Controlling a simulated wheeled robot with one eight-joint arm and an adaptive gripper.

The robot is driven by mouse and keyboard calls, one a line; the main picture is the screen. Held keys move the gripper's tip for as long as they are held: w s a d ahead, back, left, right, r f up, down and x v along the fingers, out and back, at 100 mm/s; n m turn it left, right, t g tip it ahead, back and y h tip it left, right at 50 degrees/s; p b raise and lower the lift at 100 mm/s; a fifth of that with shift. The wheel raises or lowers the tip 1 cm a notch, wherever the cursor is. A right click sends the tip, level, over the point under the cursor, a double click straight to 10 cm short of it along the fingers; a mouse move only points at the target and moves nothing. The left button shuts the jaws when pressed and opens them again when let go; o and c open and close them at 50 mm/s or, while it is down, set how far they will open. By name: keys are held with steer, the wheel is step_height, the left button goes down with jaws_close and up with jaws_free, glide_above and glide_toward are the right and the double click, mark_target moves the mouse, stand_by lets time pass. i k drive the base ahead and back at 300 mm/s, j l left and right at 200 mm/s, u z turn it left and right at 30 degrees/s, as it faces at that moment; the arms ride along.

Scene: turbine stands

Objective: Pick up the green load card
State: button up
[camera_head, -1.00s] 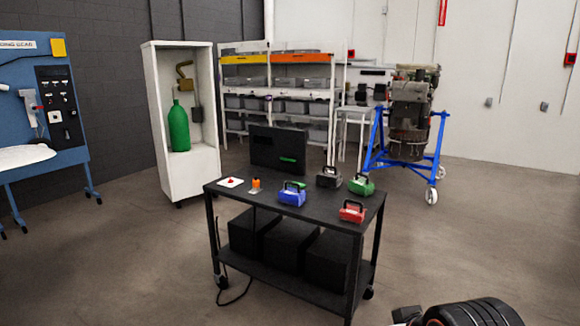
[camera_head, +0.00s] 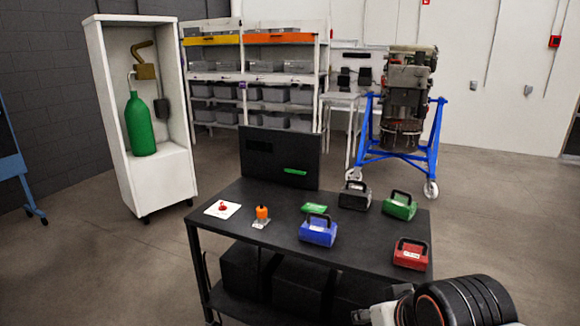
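Part of my own arm shows at the lower right, in front of the cart. My gripper's fingers are not in view.
A dark panel with a green strip (camera_head: 295,171) stands at the cart's back. A black box (camera_head: 355,197), green box (camera_head: 399,207), red box (camera_head: 411,255), orange knob (camera_head: 262,213) and white card (camera_head: 222,209) share the top.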

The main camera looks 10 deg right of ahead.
mark_target(309, 207)
steer(key=i+j+z, duration=0.4)
steer(key=i+j, duration=0.3)
steer(key=i+j+z, duration=0.2)
steer(key=i+j, duration=0.2)
steer(key=i+j+z, duration=0.2)
steer(key=j, duration=0.3)
steer(key=i+j+z, duration=0.2)
steer(key=i+j, duration=0.2)
steer(key=j, duration=0.1)
